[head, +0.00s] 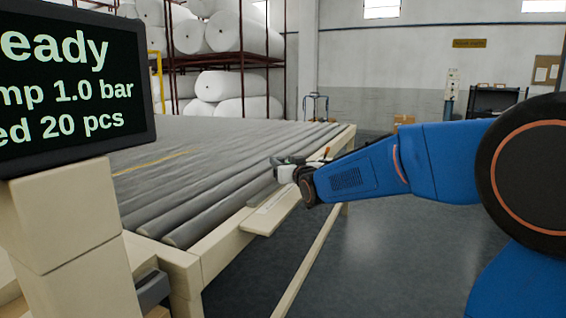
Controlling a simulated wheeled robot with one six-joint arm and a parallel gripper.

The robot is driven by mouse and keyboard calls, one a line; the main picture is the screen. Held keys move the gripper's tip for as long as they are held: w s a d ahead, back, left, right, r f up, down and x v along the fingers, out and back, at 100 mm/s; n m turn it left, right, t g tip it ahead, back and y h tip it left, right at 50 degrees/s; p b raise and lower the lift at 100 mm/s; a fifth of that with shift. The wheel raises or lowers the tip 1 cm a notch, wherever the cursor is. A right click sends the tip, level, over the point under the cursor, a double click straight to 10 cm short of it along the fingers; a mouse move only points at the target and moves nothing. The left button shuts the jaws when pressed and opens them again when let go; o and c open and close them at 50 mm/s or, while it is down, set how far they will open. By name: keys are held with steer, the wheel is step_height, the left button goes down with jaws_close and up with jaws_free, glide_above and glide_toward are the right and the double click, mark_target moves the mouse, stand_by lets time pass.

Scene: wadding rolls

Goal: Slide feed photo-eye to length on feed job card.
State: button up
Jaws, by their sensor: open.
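My gripper (276,163) is at the end of my blue arm, over the near side rail of the roller table (190,262). It looks small at this distance, and the gap between its fingers is hard to make out. A small orange-and-dark part (326,153) shows just behind it at the rail; I cannot tell whether this is the feed photo-eye or whether my gripper hides the photo-eye. A pale flat strip (268,218) runs along the rail below my gripper; no markings are readable. I cannot identify a feed job card.
A dark screen (70,75) at the left is cut off; it reads "eady", "mp 1.0 bar" and "ed 20 pcs". Racks of white wadding rolls (240,84) stand behind the table. A cardboard box (403,120) and dark cabinet (494,100) are at the back.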

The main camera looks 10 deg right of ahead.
steer(key=s+d, duration=0.2)
steer(key=s, duration=1.4)
steer(key=shift+s+d, duration=0.2)
steer(key=shift+d, duration=0.1)
steer(key=s+d+f+g+h, duration=0.1)
steer(key=s+d+f+g, duration=0.1)
steer(key=s+f+g, duration=0.2)
steer(key=s+d+f+m+g+h, duration=0.1)
steer(key=s+f+g, duration=0.3)
steer(key=s+f, duration=0.7)
steer(key=s+d+f+g, duration=0.3)
steer(key=s+f+g, duration=0.2)
steer(key=s, duration=1.3)
step_height(320, 180, down, 3)
steer(key=shift+s+d+r+m+h, duration=0.15)
steer(key=shift+d+m+h, duration=0.1)
steer(key=shift+m+h, duration=0.15)
steer(key=c, duration=0.3)
steer(key=shift+a, duration=0.15)
